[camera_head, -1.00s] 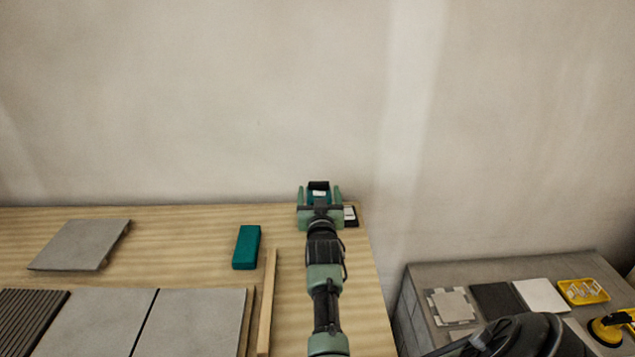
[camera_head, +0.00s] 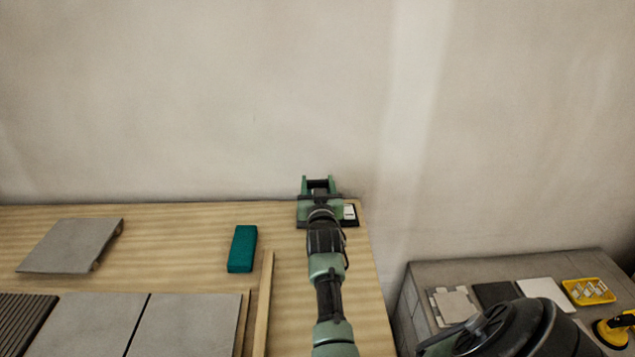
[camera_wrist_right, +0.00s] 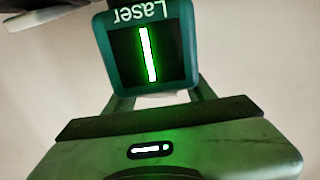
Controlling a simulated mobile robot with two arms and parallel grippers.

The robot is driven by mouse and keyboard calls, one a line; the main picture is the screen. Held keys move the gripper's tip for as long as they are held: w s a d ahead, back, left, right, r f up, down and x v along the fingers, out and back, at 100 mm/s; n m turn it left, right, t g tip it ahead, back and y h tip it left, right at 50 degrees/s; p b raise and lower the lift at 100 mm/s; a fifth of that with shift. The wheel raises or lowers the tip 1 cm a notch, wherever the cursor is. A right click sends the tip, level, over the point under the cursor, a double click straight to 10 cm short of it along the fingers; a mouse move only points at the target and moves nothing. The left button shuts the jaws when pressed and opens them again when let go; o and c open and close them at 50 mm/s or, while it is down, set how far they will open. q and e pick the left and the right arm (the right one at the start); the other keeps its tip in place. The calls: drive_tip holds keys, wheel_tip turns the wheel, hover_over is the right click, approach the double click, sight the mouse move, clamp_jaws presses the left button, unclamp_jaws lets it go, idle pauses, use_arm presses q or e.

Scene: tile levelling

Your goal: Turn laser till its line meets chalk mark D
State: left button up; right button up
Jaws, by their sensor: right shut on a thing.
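My right gripper (camera_head: 320,187) is at the far right corner of the wooden bench, close to the wall. In the right wrist view it is shut on the laser (camera_wrist_right: 147,52), a teal box with a dark window, a glowing green line and an upside-down "Laser" label. The line in the window is nearly upright, slightly tilted. In the head view the gripper mostly hides the laser. I see no chalk mark and no projected line on the wall (camera_head: 200,100). My left gripper is not in view.
A teal block (camera_head: 242,249) and a wooden strip (camera_head: 263,305) lie on the bench (camera_head: 180,220) to the left. Grey tiles (camera_head: 185,323) lie at the front left. A small black and white item (camera_head: 350,213) is beside the gripper. A lower grey stand (camera_head: 430,272) at right holds samples.

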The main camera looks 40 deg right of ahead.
drive_tip(key=shift+d+r+n+t+y+p, duration=0.1)
drive_tip(key=shift+r+n+t+y+p, duration=0.2)
drive_tip(key=shift+n+t+y+p, duration=0.35)
drive_tip(key=shift+f+n+t+y+p, duration=0.1)
drive_tip(key=shift+n+t+y+p, duration=0.15)
drive_tip(key=shift+n+y+p, duration=0.45)
drive_tip(key=shift+f+y, duration=0.15)
drive_tip(key=shift+y, duration=0.1)
drive_tip(key=shift+w, duration=0.1)
drive_tip(key=o, duration=1.4)
drive_tip(key=shift+w+f, duration=0.1)
drive_tip(key=shift+f, duration=0.1)
